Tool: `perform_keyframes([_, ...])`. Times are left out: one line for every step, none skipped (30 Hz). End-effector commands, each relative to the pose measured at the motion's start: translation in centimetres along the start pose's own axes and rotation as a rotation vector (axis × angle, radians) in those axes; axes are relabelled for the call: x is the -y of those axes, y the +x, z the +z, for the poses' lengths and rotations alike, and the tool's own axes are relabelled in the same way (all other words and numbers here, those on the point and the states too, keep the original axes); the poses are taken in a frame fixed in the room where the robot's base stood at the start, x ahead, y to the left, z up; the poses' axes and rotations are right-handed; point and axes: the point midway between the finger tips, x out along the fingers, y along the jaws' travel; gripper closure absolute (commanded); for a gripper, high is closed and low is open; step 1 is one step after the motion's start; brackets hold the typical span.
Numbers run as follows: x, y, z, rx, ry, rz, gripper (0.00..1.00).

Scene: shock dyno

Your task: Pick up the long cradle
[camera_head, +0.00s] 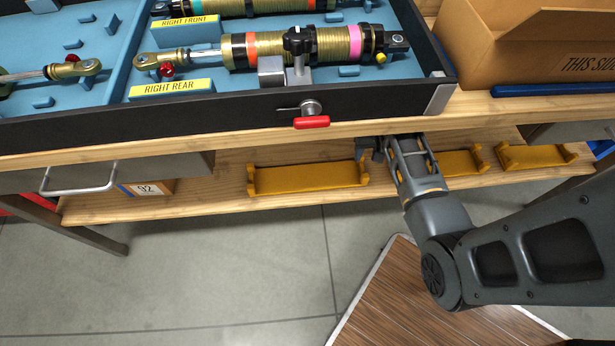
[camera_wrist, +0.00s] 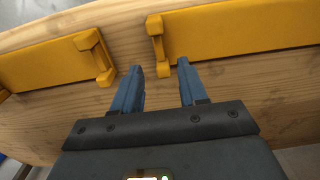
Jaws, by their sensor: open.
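The long cradle (camera_head: 308,178) is a yellow tray-like piece with raised ends, lying on the wooden lower shelf, left of the other yellow cradles in the head view. In the wrist view, the longer yellow piece at upper right (camera_wrist: 245,38) appears to be this cradle, running out of frame. My gripper (camera_head: 370,150) is by its right end in the head view.
A second yellow cradle (camera_head: 458,163) is partly hidden by my arm, and a third (camera_head: 535,155) lies farther right. The lower shelf (camera_head: 215,200) sits beneath a bench with a black-edged tray of shocks (camera_head: 225,110). A box marked 92 (camera_head: 147,188) is at left.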

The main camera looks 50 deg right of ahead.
Motion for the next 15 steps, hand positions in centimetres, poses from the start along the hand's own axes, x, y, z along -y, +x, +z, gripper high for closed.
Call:
perform_keyframes([-0.1,0.6,0.0,0.004,0.001,0.0,0.57])
perform_keyframes([-0.1,0.9,0.0,0.004,0.002,0.0,0.57])
perform_keyframes([-0.1,1.4,0.0,0.003,0.001,0.0,0.57])
perform_keyframes([-0.1,1.7,0.0,0.003,0.001,0.0,0.57])
perform_keyframes([-0.1,2.0,0.0,0.003,0.001,0.0,0.57])
perform_keyframes([-0.1,2.4,0.0,0.003,0.001,0.0,0.57])
perform_keyframes([-0.1,2.6,0.0,0.002,0.001,0.0,0.57])
perform_keyframes([-0.1,2.9,0.0,0.001,0.001,0.0,0.57])
perform_keyframes([-0.1,3.4,0.0,0.002,0.001,0.0,0.57])
perform_keyframes([-0.2,3.8,0.0,0.003,0.001,0.0,0.57])
perform_keyframes([-0.2,4.3,0.0,0.002,0.001,0.0,0.57])
perform_keyframes([-0.2,4.9,0.0,0.002,0.002,0.0,0.57])
perform_keyframes([-0.3,5.4,0.0,0.003,0.002,0.0,0.57])
perform_keyframes([-0.3,5.8,0.0,0.002,0.002,0.0,0.57])
perform_keyframes([-0.3,6.3,0.0,0.002,0.001,0.0,0.57])
